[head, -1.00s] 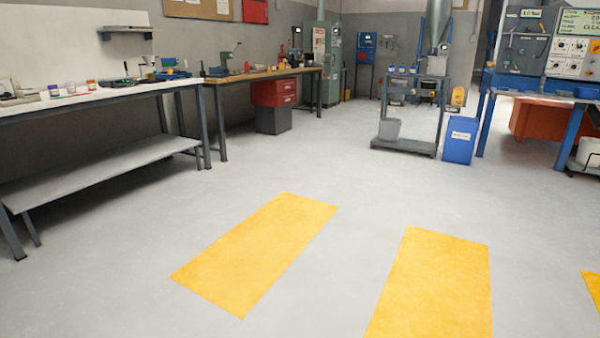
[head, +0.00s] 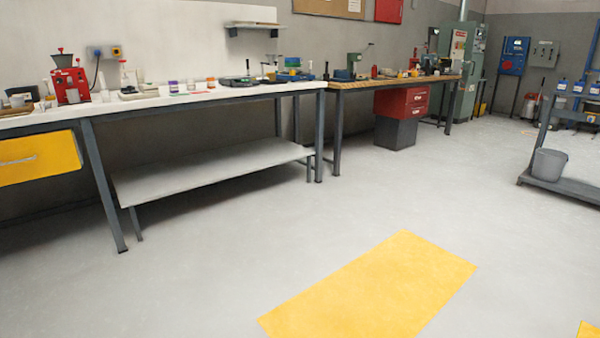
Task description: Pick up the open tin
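I cannot make out the open tin for certain. Several small containers stand on the long white-topped bench (head: 150,103) at the left, too small to tell apart. A grey cup-like item (head: 17,100) sits at the bench's far left, and a purple-labelled jar (head: 173,87) stands near its middle. Neither of my grippers is in the head view.
A red grinder (head: 70,85) stands on the white bench, above a yellow drawer (head: 38,158). A wooden-topped bench (head: 390,81) with a red cabinet (head: 402,102) follows. The floor with a yellow patch (head: 370,285) is clear.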

